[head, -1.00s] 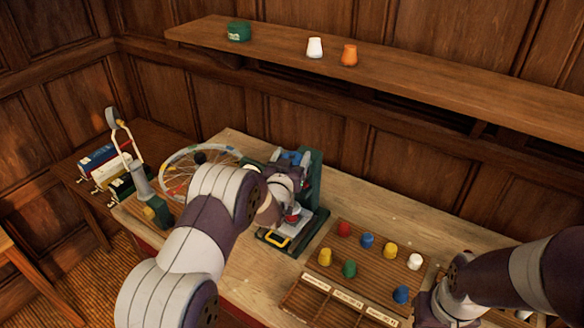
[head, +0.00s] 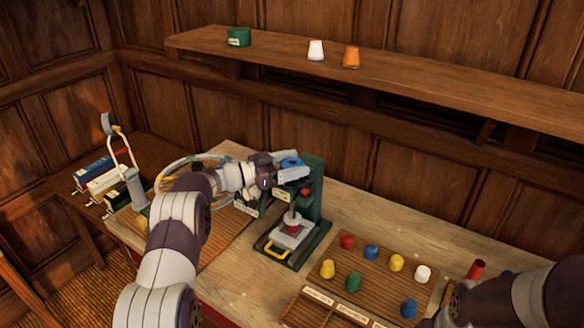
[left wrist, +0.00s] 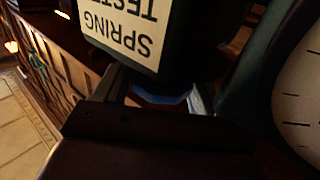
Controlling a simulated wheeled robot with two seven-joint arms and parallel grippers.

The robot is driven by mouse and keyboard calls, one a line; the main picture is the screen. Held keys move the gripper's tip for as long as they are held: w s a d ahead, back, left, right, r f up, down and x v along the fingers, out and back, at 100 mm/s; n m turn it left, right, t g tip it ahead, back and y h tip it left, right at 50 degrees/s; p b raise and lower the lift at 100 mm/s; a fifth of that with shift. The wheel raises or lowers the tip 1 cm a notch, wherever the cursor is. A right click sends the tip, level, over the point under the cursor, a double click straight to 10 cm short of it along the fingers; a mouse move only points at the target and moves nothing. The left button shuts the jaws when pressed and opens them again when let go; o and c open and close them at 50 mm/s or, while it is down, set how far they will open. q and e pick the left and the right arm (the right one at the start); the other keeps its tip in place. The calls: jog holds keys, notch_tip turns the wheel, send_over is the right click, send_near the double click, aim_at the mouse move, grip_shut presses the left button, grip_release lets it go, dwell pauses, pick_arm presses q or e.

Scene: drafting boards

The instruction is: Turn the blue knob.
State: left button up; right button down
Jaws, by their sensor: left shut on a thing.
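The spring tester (head: 315,205) is a dark green stand with a label, standing on the bench in the middle of the head view. Its blue knob (head: 291,161) is at the top, partly covered by my gripper. My left gripper (head: 292,173) reaches it from the left and is shut on it. In the left wrist view, a strip of the blue knob (left wrist: 160,97) shows between the two fingers, below the "SPRING TESTE…" label (left wrist: 125,30). My right arm enters at the lower right; its fingers are not clearly visible.
A wooden tray (head: 378,284) with several coloured pegs lies right of the tester. A wheel (head: 170,167) and a grey stand (head: 136,188) are on the left. A shelf (head: 420,78) with small pots runs along the wall behind.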

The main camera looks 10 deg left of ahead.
pick_arm(q)
jog(key=shift+m+g+h+b, duration=0.55)
jog(key=shift+m+g+h, duration=0.4)
jog(key=shift+g, duration=0.65)
pick_arm(e)
jog(key=shift+f, duration=0.75)
pick_arm(q)
jog(key=shift+r+m+g, duration=0.1)
jog(key=shift+m+g, duration=0.3)
jog(key=shift+m, duration=0.05)
pick_arm(e)
jog(key=shift+f, duration=0.15)
pick_arm(q)
jog(key=o, duration=1)
jog(key=shift+c, duration=0.2)
jog(key=shift+d, duration=0.15)
